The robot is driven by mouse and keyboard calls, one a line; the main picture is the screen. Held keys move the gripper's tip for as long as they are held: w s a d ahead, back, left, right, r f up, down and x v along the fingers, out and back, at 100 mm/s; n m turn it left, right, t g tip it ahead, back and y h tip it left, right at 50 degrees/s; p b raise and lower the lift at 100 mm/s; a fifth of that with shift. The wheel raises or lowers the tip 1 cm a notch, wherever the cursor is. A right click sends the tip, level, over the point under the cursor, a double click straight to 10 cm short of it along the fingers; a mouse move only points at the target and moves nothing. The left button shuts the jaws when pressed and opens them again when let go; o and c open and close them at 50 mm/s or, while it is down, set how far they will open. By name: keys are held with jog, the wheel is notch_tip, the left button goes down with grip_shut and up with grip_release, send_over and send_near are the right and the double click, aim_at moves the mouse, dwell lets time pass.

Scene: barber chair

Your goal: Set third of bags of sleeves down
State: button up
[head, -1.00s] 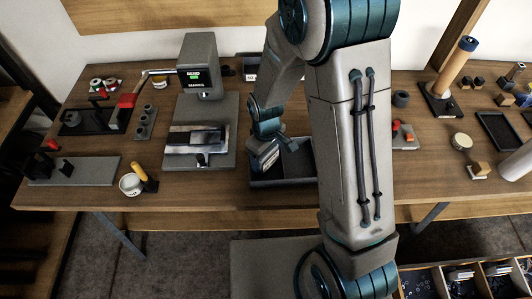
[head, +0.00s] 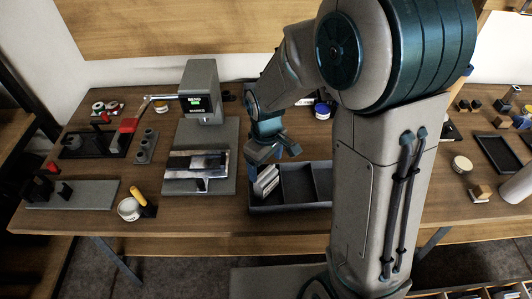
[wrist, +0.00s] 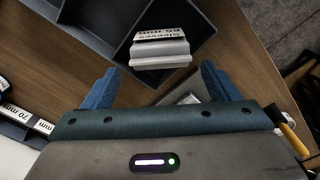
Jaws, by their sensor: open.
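A dark tray (head: 292,208) with compartments sits near the front edge of the bench. Pale bags of sleeves (head: 266,181) stand close together, tilted, in its left compartment; I cannot tell how many. In the wrist view a pale bag with a printed sleeves label (wrist: 160,50) lies in the tray corner, ahead of my fingertips, with the tray's dark walls (wrist: 75,28) beside it. My gripper (head: 270,160) is just above the left compartment. In the wrist view my gripper (wrist: 158,85) has its blue fingers wide apart, with nothing held between them.
A press-like machine (head: 201,90) with a lit screen and metal plate stands left of the tray. A white pot (head: 129,209) and a yellow-handled tool (head: 139,195) are at the front left. Another dark tray (head: 500,153) lies at right. The tray's middle compartment looks empty.

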notch_tip(320, 180, up, 4)
jog(key=shift+f, duration=0.1)
jog(key=s+d+r+m+t, duration=0.3)
jog(key=s+d+r+m, duration=0.6)
jog(key=s+d, duration=0.3)
jog(key=shift+s+v, duration=0.2)
jog(key=shift+v, duration=0.75)
